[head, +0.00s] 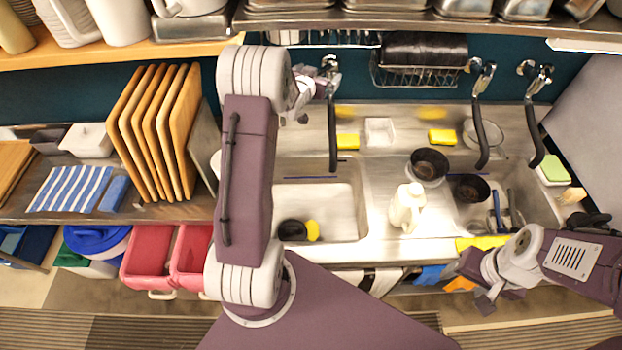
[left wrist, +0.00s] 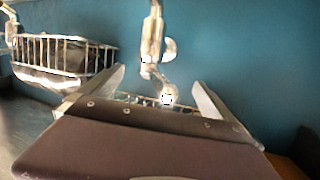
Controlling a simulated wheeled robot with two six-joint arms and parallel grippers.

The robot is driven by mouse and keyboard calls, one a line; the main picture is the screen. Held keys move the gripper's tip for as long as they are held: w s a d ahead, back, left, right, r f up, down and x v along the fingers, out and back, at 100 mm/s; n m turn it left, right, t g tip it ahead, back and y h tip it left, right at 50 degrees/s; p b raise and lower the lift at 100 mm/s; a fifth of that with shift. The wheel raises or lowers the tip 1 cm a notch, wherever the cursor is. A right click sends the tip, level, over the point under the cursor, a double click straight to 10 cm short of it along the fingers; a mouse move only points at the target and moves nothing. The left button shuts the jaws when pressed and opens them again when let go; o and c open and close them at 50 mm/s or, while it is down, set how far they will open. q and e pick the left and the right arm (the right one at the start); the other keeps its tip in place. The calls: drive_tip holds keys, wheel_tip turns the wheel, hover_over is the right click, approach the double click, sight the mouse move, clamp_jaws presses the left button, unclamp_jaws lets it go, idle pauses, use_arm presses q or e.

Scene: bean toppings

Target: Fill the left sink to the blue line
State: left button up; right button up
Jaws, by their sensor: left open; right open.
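The left sink (head: 335,205) is a steel basin holding a dark round cup (head: 291,230) and a yellow item (head: 313,230). The blue line (head: 310,177) shows near its back wall. No water is discernible in it. The left faucet (head: 332,125) has a black spout reaching toward the basin. In the left wrist view, its metal body (left wrist: 152,40) and a rounded knob (left wrist: 168,96) appear ahead, between the open fingers. My left gripper (head: 301,92) is by the faucet's upper left; contact cannot be told. My right gripper (head: 485,295) is open, low right, before the counter edge.
A white jug (head: 405,207) stands between the basins. The right sink (head: 540,205) holds utensils and dark pans. Cutting boards (head: 155,130) stand left of my left arm. A wire rack (head: 418,75) hangs behind, also in the left wrist view (left wrist: 65,55). A shelf overhangs above.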

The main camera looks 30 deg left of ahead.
use_arm(q)
drive_tip(key=shift+a, duration=0.15)
drive_tip(key=shift+w+d+f+b, duration=0.1)
drive_tip(key=shift+w+d+b, duration=0.1)
drive_tip(key=shift+d+b, duration=0.7)
drive_tip(key=shift+w+d+b, duration=0.15)
drive_tip(key=shift+d+b, duration=0.3)
drive_tip(key=shift+d, duration=1.25)
drive_tip(key=shift+w+d+b, duration=0.2)
drive_tip(key=shift+d+b, duration=0.05)
drive_tip(key=shift+d, duration=0.5)
drive_tip(key=shift+w+d+b, duration=0.2)
drive_tip(key=shift+w+d, duration=0.05)
drive_tip(key=shift+d, duration=0.55)
drive_tip(key=shift+w+d+b, duration=0.2)
drive_tip(key=shift+d+b, duration=0.05)
drive_tip(key=shift+d, duration=0.5)
